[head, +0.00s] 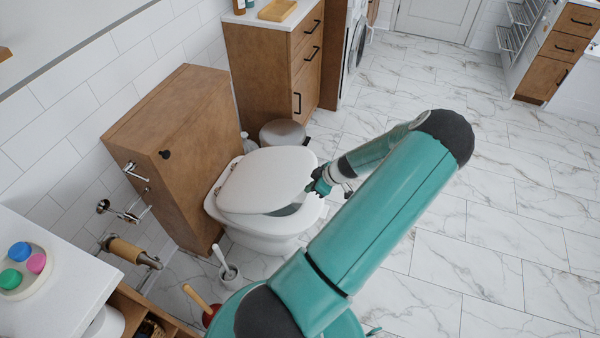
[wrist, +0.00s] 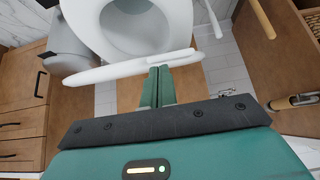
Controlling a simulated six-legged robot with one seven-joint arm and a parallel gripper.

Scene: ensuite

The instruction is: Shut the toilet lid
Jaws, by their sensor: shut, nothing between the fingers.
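The white toilet (head: 265,228) stands against a wooden cabinet. Its lid (head: 266,180) is tilted down over the bowl, partly lowered, with a gap at its front right edge where the bowl's inside shows. In the wrist view the lid (wrist: 110,72) appears nearly edge-on as a white bar, with the open bowl (wrist: 135,22) beyond it. My gripper (head: 320,188) is at the lid's right edge. In the wrist view its green fingers (wrist: 157,72) are together and empty, their tips at the lid's edge; I cannot tell whether they touch it.
A wooden cabinet (head: 190,135) stands behind the toilet. A grey bin (head: 283,133) is on its far side. A toilet brush (head: 226,268) and a plunger (head: 205,308) stand on the near side. The marble-tiled floor (head: 470,230) to the right is clear.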

